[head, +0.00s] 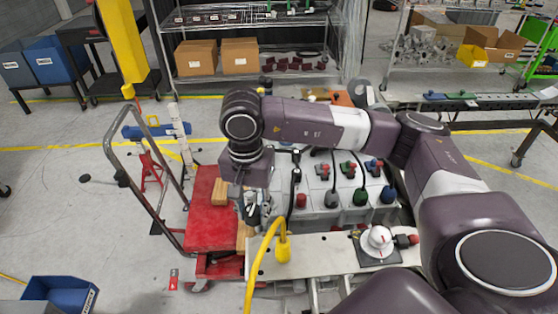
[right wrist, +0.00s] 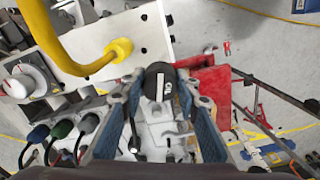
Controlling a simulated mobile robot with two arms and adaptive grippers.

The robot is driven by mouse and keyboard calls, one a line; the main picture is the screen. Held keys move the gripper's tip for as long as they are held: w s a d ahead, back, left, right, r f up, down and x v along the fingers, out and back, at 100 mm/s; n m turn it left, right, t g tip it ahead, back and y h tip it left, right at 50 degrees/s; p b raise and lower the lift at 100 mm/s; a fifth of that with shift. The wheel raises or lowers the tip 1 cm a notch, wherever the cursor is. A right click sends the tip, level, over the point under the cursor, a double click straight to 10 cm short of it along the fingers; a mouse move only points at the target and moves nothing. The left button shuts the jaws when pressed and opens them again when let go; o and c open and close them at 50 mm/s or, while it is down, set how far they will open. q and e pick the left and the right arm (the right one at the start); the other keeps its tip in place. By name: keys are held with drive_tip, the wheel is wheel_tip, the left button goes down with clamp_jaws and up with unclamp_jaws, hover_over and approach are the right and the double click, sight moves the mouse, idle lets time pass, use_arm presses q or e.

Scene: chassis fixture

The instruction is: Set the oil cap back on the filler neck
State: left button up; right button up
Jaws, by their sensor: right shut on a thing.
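My right gripper (head: 252,215) reaches down beside the pale chassis plate (head: 330,262), near the red cart. In the right wrist view its two blue-padded fingers (right wrist: 160,88) are shut on the black oil cap (right wrist: 158,80), which has a white mark on top. The cap sits between the fingertips; in the head view the gripper mostly hides it. I cannot make out the filler neck for sure in either view, nor whether the cap touches anything below. My left gripper is not in view.
A thick yellow hose (head: 258,262) arches up from the plate close to the gripper. A white rotary knob (head: 378,240) and several coloured plugs stand to the right. The red cart (head: 210,215) carries wooden blocks (head: 219,191). Open floor lies to the left.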

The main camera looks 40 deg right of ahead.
drive_tip(key=w+d+m+p, duration=0.1)
drive_tip(key=w+d+m, duration=0.1)
drive_tip(key=d+m, duration=0.1)
drive_tip(key=w+d+f+m+p, duration=0.1)
drive_tip(key=w+d+m+p, duration=0.1)
drive_tip(key=m, duration=0.4)
drive_tip(key=w+d+m+p, duration=0.2)
drive_tip(key=w+d+m, duration=0.2)
drive_tip(key=m, duration=0.1)
drive_tip(key=shift+d+f, duration=0.2)
drive_tip(key=shift+d, duration=0.15)
drive_tip(key=shift+d+f, duration=0.1)
drive_tip(key=shift+f, duration=0.25)
drive_tip(key=shift+f+b, duration=0.25)
drive_tip(key=shift+b, duration=0.1)
drive_tip(key=shift+w+f, duration=0.1)
drive_tip(key=shift+f, duration=0.25)
wheel_tip(320, 180, down, 3)
drive_tip(key=shift+r+b, duration=0.1)
drive_tip(key=shift+b, duration=0.85)
drive_tip(key=shift+r, duration=0.1)
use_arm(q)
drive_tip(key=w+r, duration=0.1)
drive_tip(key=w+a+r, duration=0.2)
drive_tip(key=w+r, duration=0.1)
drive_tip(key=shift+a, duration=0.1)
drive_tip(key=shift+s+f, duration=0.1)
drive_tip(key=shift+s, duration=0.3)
